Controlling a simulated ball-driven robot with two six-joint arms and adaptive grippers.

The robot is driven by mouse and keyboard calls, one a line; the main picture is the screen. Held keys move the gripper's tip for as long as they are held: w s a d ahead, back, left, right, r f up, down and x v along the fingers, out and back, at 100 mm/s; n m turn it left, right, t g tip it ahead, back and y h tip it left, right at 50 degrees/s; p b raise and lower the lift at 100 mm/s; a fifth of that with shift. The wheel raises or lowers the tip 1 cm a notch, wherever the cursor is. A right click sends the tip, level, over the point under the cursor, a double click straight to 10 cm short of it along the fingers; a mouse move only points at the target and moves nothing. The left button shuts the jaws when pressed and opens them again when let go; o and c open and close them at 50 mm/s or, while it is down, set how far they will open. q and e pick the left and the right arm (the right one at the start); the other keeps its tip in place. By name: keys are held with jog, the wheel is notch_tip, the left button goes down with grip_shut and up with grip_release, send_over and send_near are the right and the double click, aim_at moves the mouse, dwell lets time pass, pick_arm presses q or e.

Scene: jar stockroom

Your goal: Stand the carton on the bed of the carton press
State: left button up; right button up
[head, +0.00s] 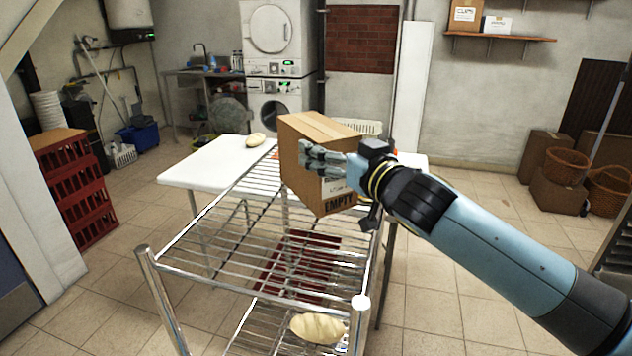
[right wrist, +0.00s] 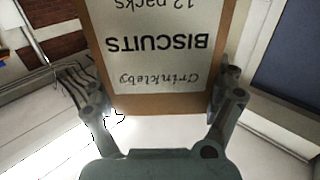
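The brown cardboard carton (head: 302,183) is in the middle of the head view, above the wire rack and in front of the white table. It looks tilted, and a printed "EMPTY" shows on its lower side. My right gripper (head: 322,158) reaches in from the right and is shut on the carton. In the right wrist view the carton (right wrist: 160,50) fills the space between the two fingers, with a white "BISCUITS" label upside down. Whether the carton touches the rack is hard to tell. My left gripper is not in view. I cannot identify a carton press in these frames.
The wire rack (head: 205,268) stands close in front, with a pale loaf-like thing (head: 318,328) on its lower shelf. The white table (head: 205,165) behind holds another (head: 255,140). Red crates (head: 75,190) stand left; cartons and baskets (head: 567,167) right. Tiled floor (head: 455,270) is clear between.

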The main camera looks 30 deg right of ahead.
jog(key=c, duration=0.9)
jog(key=shift+r, duration=0.1)
